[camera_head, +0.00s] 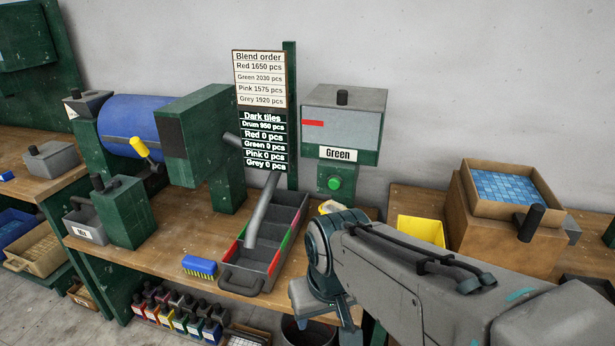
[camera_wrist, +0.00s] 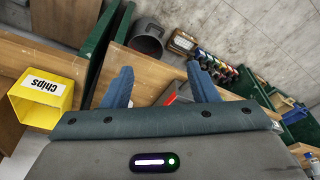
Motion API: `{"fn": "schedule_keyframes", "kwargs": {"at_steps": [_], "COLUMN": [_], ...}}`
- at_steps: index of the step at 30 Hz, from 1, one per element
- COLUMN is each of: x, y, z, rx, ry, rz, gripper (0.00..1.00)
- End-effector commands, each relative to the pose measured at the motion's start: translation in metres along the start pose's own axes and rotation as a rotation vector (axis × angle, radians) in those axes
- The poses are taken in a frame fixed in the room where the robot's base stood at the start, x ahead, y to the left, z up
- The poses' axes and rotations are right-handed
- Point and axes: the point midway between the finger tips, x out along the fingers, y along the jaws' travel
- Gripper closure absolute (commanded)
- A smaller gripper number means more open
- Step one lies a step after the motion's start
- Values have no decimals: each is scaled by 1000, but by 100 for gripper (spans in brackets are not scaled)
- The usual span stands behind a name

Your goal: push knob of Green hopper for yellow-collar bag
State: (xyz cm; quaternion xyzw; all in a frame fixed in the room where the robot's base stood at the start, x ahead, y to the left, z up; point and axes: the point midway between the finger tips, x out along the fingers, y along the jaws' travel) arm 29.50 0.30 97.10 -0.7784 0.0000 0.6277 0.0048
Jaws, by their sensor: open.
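The Green hopper (camera_head: 343,115) is a grey box with a "Green" label, mounted on a dark green post at the back of the bench. Its round green knob (camera_head: 334,183) shows below the label and is clear of my arm. A small white-and-yellow item (camera_head: 330,207) lies below the knob, partly hidden behind my arm; I cannot tell if it is the yellow-collar bag. My gripper (camera_wrist: 160,80) is open, its two blue fingers apart with nothing held between them. In the head view my arm reaches in from the lower right, and the fingertips cannot be made out.
A compartment tray (camera_head: 262,272) with red and green dividers sits on the bench under a sloping grey chute (camera_head: 262,210). A blue brush (camera_head: 199,266) lies beside it. A yellow Chips bin (camera_wrist: 45,98) and a box of blue tiles (camera_head: 510,187) are at the right.

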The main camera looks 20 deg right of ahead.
Motion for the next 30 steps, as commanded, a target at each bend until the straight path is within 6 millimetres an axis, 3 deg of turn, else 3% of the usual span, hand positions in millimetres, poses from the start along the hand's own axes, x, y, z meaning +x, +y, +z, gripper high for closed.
{"fn": "schedule_keyframes", "kwargs": {"at_steps": [1,5,6,30], "x": [0,0,0,0], "y": [0,0,0,0], "z": [0,0,0,0], "rx": [0,0,0,0], "ry": [0,0,0,0], "rz": [0,0,0,0], "gripper": [61,97,100,100]}}
